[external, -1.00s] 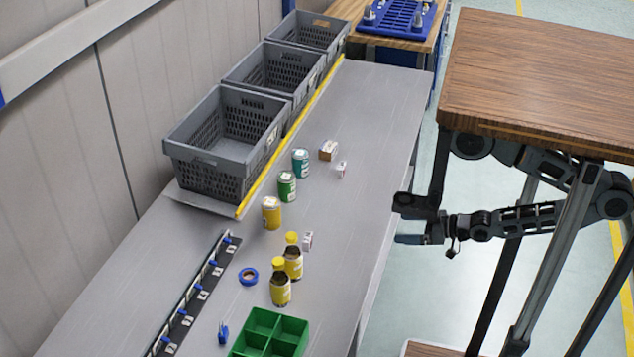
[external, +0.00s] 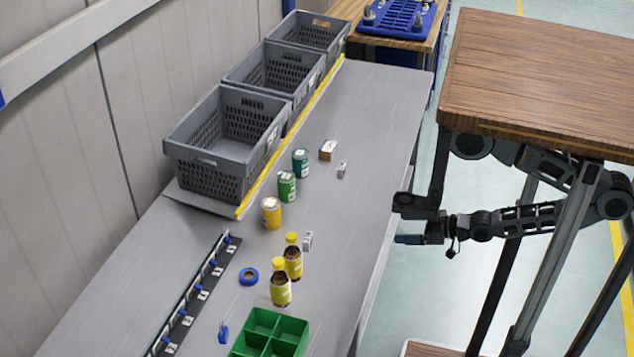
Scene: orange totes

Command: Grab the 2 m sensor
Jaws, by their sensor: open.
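No label is readable, so I cannot tell which thing is the 2 m sensor. Small boxes on the grey bench are a white one (external: 307,240) beside the yellow-capped bottles, a small white-grey one (external: 342,170), and a brown-and-white one (external: 327,150) behind it. A dark strip (external: 190,303) with several blue-tipped pieces and white tags lies along the bench's left side. My gripper (external: 405,220) is open and empty, off the bench's right edge, fingers pointing left toward it. It is apart from all the boxes.
Three grey crates (external: 205,180) line the wall behind a yellow strip. Yellow, green and teal cans (external: 287,187), two brown bottles (external: 281,290), a blue tape roll (external: 249,277) and a green divided tray (external: 262,345) stand on the bench. A wooden-topped table (external: 540,80) overhangs my arm.

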